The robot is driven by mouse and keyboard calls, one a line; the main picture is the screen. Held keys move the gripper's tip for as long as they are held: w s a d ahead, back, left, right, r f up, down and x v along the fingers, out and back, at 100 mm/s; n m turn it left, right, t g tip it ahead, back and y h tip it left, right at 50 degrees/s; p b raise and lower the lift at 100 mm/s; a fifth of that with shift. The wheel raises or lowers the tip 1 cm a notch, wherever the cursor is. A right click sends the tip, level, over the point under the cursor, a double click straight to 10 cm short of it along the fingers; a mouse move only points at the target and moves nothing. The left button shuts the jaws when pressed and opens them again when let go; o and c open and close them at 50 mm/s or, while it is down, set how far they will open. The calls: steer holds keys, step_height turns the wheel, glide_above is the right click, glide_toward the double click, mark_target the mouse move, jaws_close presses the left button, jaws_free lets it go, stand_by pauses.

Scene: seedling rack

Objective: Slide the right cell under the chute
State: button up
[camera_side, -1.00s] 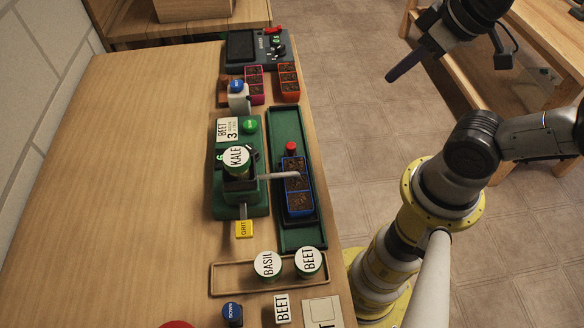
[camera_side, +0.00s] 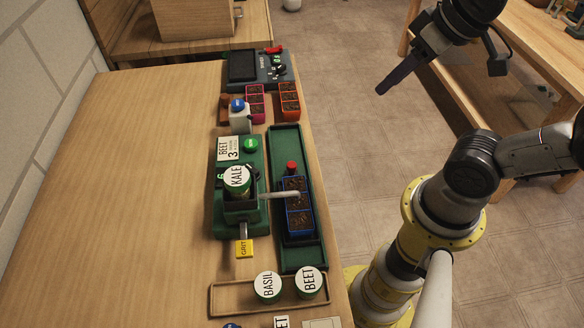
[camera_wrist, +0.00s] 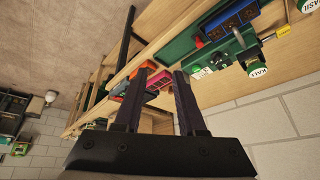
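A blue seedling tray (camera_side: 311,221) with a row of soil-filled cells stands in a dark carriage on the long green track (camera_side: 288,143). A red knob (camera_side: 291,166) rises at the carriage's far end. The pale chute (camera_side: 280,194) runs from the green seeder (camera_side: 222,220), under the KALE canister (camera_side: 237,178), and ends over the tray; its exact cell is hard to tell. My gripper (camera_side: 381,90) hangs right of the table, clear of the track. In the wrist view my gripper (camera_wrist: 160,72) has its fingers apart with nothing between them. The tray also shows there (camera_wrist: 235,22).
BASIL (camera_side: 267,286) and BEET (camera_side: 309,280) canisters stand in a wooden holder at the track's near end. Magenta (camera_side: 256,103) and orange (camera_side: 289,102) trays stand beyond its far end, before a dark console (camera_side: 258,68). The table's left side is clear.

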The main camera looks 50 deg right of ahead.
steer(key=w+a+g, duration=0.3)
steer(key=w+a, duration=0.1)
steer(key=w, duration=0.4)
steer(key=n+g, duration=0.1)
steer(key=g, duration=0.1)
glide_above(291, 165)
step_height(291, 165, down, 6)
step_height(291, 165, down, 14)
steer(key=shift+d+r, duration=0.1)
steer(key=shift+r, duration=0.15)
jaws_close()
steer(key=shift+r, duration=0.1)
stand_by(0.7)
